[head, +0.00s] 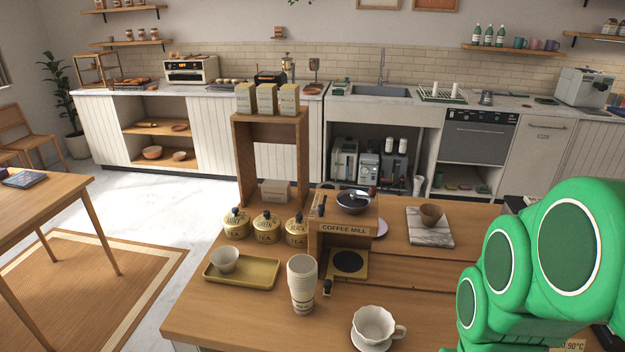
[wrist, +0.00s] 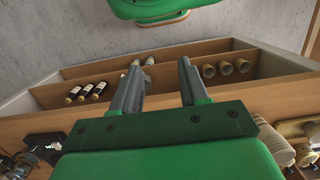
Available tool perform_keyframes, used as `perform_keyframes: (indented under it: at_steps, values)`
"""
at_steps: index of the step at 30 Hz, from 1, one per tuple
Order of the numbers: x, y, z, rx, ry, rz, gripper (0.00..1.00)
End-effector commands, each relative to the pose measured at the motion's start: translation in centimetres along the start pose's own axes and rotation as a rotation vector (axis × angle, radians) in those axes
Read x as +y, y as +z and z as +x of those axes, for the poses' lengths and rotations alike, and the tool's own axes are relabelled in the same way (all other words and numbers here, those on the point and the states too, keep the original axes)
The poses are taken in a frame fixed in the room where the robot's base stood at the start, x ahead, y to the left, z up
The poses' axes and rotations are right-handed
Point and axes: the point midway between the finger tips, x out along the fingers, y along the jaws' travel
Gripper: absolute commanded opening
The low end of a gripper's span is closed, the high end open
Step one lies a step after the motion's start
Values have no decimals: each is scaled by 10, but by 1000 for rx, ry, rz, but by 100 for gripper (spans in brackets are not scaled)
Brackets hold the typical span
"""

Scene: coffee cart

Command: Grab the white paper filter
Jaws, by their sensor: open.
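A small white cup-shaped piece (head: 225,259) sits on a yellow tray (head: 212,276) at the left of the wooden cart top in the head view. It may be the white paper filter, but its material is hard to tell. A white scalloped dripper or cup with a handle (head: 373,325) stands at the front edge. My gripper (wrist: 160,63) is open and empty in the wrist view, with its two grey fingers apart over a wooden shelf. The gripper is out of sight in the head view, where my green arm fills the lower right.
A stack of paper cups (head: 301,283) stands right of the tray. Behind are tea canisters (head: 266,227), a coffee mill (head: 343,230) and a tall wooden shelf stand (head: 240,165). The wrist view shows dark bottles (wrist: 88,92) and pale cups (wrist: 226,69) in the shelf.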

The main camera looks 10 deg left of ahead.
Motion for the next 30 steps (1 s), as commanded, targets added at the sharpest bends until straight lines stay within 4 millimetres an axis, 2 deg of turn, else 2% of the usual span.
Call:
perform_keyframes:
  at_steps: [5, 11, 18, 24, 30]
  values:
    - [-26, -38, 6, 65, -47, 23, 44]
    - [-81, -101, 14, 172, -170, 101, 44]
    - [-160, -161, 21, 243, -372, 238, 44]
    - [-229, -199, 25, 250, -563, 386, 44]
    - [-295, -228, 28, 213, -759, 564, 44]
